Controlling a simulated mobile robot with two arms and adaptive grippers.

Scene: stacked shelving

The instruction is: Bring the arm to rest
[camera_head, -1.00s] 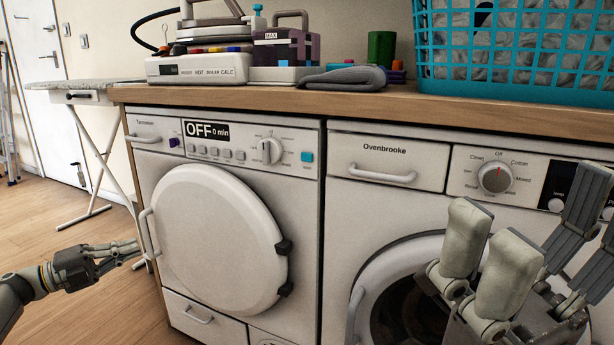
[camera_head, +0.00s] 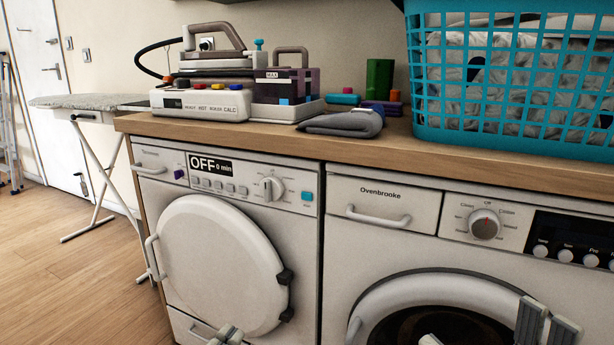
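My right gripper (camera_head: 488,333) shows at the bottom right edge, in front of the right machine's round door. Its grey fingertips stand apart with nothing seen between them; the rest of it is below the frame. The tips of my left gripper (camera_head: 228,336) just show at the bottom edge, in front of the lower part of the left machine. Whether they are open or shut cannot be told. The left machine (camera_head: 222,265) has its round door shut and its display reads OFF, 0 min. The right machine (camera_head: 345,225) is marked Ovenbrooke.
A wooden counter (camera_head: 395,150) runs above both machines. It bears a steam iron station (camera_head: 200,103), a folded grey cloth (camera_head: 343,123) and a teal laundry basket (camera_head: 428,130). An ironing board (camera_head: 85,102) stands at the left.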

